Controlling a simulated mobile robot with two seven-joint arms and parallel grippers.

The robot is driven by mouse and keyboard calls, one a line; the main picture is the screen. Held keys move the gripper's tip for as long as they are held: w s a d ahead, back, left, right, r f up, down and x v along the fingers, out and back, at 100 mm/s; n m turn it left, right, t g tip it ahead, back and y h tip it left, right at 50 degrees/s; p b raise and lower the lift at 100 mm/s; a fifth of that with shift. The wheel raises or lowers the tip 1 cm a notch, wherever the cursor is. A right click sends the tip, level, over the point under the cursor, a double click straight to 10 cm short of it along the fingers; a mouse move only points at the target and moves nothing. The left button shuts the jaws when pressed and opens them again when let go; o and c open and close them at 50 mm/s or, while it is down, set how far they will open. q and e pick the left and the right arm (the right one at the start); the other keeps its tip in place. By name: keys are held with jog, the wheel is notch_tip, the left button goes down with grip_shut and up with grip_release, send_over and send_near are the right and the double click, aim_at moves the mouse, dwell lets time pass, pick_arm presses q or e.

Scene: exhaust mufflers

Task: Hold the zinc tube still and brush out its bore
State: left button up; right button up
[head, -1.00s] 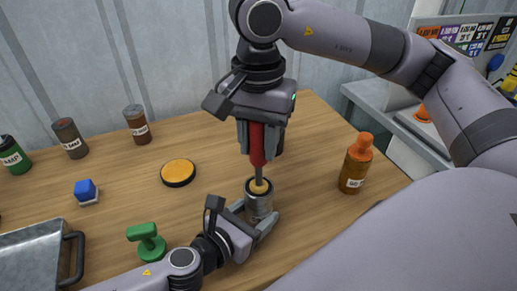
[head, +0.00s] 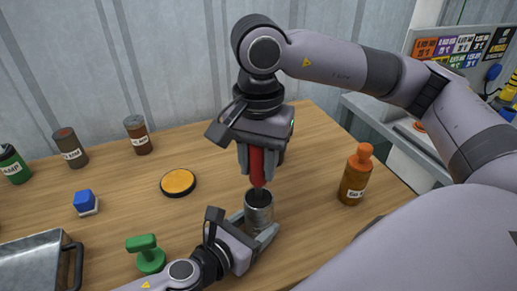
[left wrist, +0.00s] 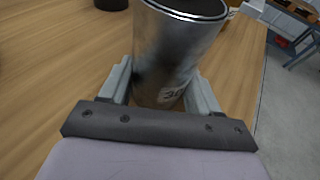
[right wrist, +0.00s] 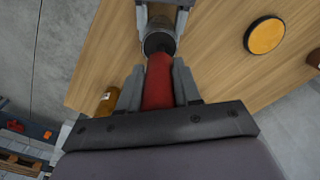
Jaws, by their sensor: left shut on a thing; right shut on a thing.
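The zinc tube (head: 258,212) stands upright on the wooden table, and my left gripper (head: 256,228) is shut around its lower part. In the left wrist view the tube (left wrist: 172,55) sits between both fingers, with part of a label showing low on its side. My right gripper (head: 257,163) is shut on the red handle (head: 257,168) of the brush, directly above the tube. The red handle (right wrist: 158,82) also shows in the right wrist view, pointing at the tube's mouth. The brush head is hidden inside the bore.
An orange-brown bottle (head: 355,178) stands to the right of the tube. A round orange-topped pad (head: 178,182), a green-handled thing (head: 147,255), a blue-topped block (head: 86,202) and a metal tray (head: 35,265) lie to the left. Several jars stand near the wall.

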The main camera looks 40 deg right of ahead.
jog(key=shift+f, duration=0.6)
jog(key=shift+r, duration=2.5)
jog(key=shift+f, duration=2.5)
jog(key=shift+r, duration=2.5)
jog(key=shift+f, duration=0.15)
